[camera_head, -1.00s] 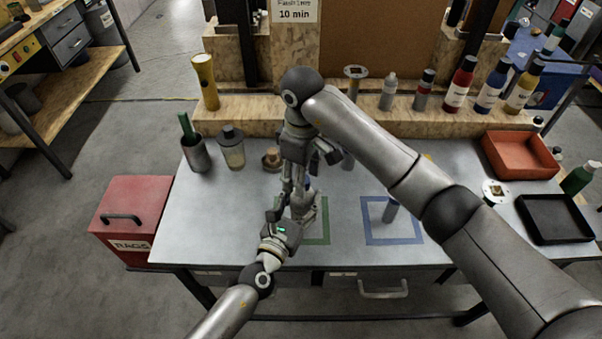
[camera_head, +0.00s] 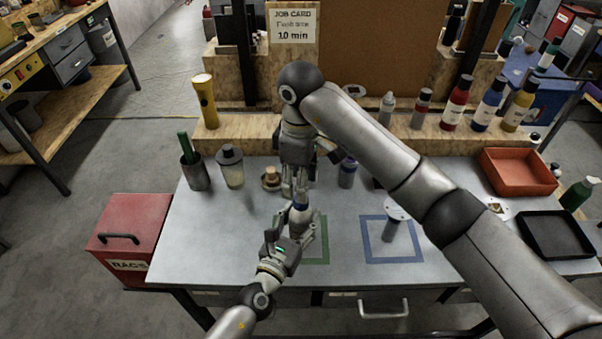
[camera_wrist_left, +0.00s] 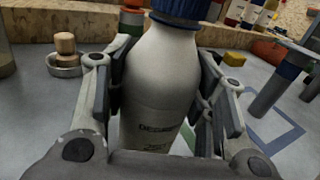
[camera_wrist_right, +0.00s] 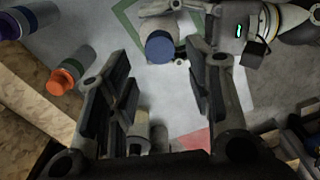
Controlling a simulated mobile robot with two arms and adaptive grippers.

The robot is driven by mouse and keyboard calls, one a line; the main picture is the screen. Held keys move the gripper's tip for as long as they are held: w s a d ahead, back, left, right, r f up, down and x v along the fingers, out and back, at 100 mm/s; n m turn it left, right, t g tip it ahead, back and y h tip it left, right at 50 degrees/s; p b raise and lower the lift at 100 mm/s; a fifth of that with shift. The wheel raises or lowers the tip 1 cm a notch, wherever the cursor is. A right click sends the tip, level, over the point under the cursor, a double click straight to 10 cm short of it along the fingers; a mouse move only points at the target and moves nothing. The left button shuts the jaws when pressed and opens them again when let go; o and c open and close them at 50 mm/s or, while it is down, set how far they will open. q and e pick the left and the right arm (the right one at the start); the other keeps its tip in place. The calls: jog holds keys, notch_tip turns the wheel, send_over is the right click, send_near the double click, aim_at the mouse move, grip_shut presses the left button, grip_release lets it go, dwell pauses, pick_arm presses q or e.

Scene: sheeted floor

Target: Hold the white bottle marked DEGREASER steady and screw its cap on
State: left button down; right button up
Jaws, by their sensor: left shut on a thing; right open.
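The white bottle marked DEGREASER (camera_wrist_left: 160,90) stands upright between the fingers of my left gripper, which is shut on it; this gripper also shows in the head view (camera_head: 300,228). A blue cap (camera_wrist_left: 185,10) is on top of the bottle, and its round top shows in the right wrist view (camera_wrist_right: 160,46). How far the cap is screwed down cannot be told. My right gripper (camera_head: 297,190) points down just above the cap, open. In the right wrist view the cap shows between its spread fingers, apart from both. The bottle is mostly hidden in the head view.
A blue outlined square (camera_head: 390,258) with a grey post-like thing (camera_head: 390,228) lies right of the bottle. A jar with a wooden stopper (camera_head: 271,178), a clear jar (camera_head: 231,170) and a cup (camera_head: 196,175) stand at back left. A red tray (camera_head: 517,168) and black tray (camera_head: 556,235) are right.

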jog(key=n, duration=0.6)
jog(key=shift+w+a+r+n, duration=0.1)
jog(key=shift+a+r+n, duration=0.05)
jog(key=shift+r+n, duration=0.2)
jog(key=n, duration=0.6)
jog(key=shift+r, duration=0.25)
jog(key=n, duration=0.6)
jog(key=shift+a+r+n, duration=0.1)
jog(key=shift+r+n, duration=0.1)
jog(key=shift+n, duration=0.15)
jog(key=n, duration=0.3)
jog(key=shift+r, duration=0.1)
jog(key=n, duration=0.4)
jog(key=shift+r+n, duration=0.15)
jog(key=shift+n, duration=0.25)
jog(key=n, duration=0.3)
jog(key=shift+r, duration=0.1)
jog(key=n, duration=0.4)
jog(key=shift+r+n, duration=0.1)
jog(key=shift+n, duration=0.3)
jog(key=n, duration=0.4)
jog(key=shift+d+r+n, duration=0.15)
jog(key=shift+d+n, duration=0.1)
jog(key=shift+n, duration=0.05)
jog(key=n, duration=0.4)
jog(key=shift+d+n, duration=0.15)
jog(key=shift+n, duration=0.25)
